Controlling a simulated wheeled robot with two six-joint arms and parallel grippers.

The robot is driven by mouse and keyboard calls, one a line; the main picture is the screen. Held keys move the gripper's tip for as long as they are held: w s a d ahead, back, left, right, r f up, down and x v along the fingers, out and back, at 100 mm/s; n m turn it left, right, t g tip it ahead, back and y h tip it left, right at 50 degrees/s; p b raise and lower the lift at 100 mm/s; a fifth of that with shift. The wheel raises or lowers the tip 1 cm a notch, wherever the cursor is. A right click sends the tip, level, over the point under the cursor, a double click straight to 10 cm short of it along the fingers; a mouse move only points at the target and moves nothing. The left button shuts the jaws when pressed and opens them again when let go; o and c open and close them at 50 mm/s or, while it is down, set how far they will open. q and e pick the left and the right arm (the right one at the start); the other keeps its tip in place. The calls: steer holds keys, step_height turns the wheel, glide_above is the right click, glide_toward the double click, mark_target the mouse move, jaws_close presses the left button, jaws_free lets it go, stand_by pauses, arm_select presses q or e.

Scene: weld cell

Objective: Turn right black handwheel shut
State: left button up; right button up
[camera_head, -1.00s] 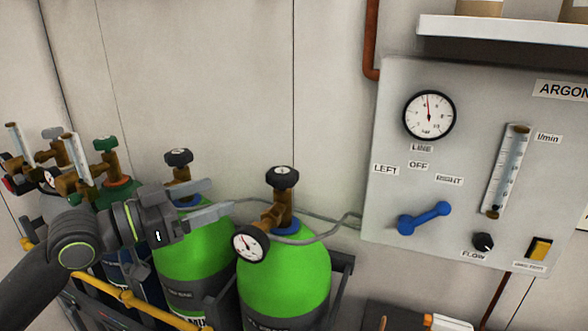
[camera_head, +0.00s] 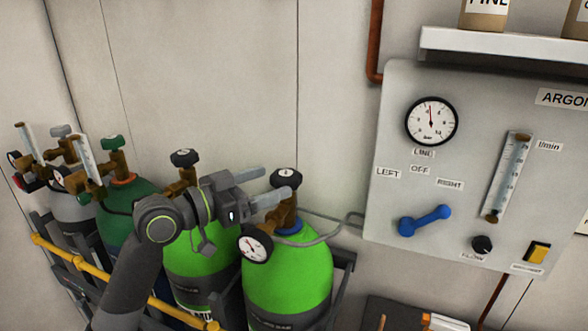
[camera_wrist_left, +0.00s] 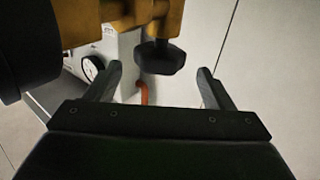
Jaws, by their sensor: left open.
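The right black handwheel (camera_head: 286,178) sits on top of the brass valve of the right bright green cylinder (camera_head: 290,275). It also shows in the left wrist view as a dark faceted knob (camera_wrist_left: 161,57), in line with the gap between the fingers and beyond their tips. My left gripper (camera_head: 274,184) is open and empty, its fingers pointing right, just left of this handwheel. Its two fingers show apart in the wrist view (camera_wrist_left: 159,75); I see no clear contact. My right gripper is not in view.
A second black handwheel (camera_head: 185,158) stands on the left bright green cylinder, behind my left arm. A pressure gauge (camera_head: 255,246) hangs below the right valve. The panel (camera_head: 385,215) with a blue lever (camera_head: 425,220) is to the right. A yellow rail (camera_head: 90,273) runs in front.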

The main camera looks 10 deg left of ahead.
mark_target(294, 171)
arm_select(q)
steer(key=p+x, duration=0.1)
steer(key=x, duration=0.4)
steer(key=shift+w+d+r+p, duration=0.1)
steer(key=shift+w+d+p, duration=0.15)
steer(key=shift+p, duration=0.15)
steer(key=shift+w+d, duration=0.4)
steer(key=shift+c, duration=0.3)
steer(key=c, duration=0.9)
steer(key=shift+c, duration=0.2)
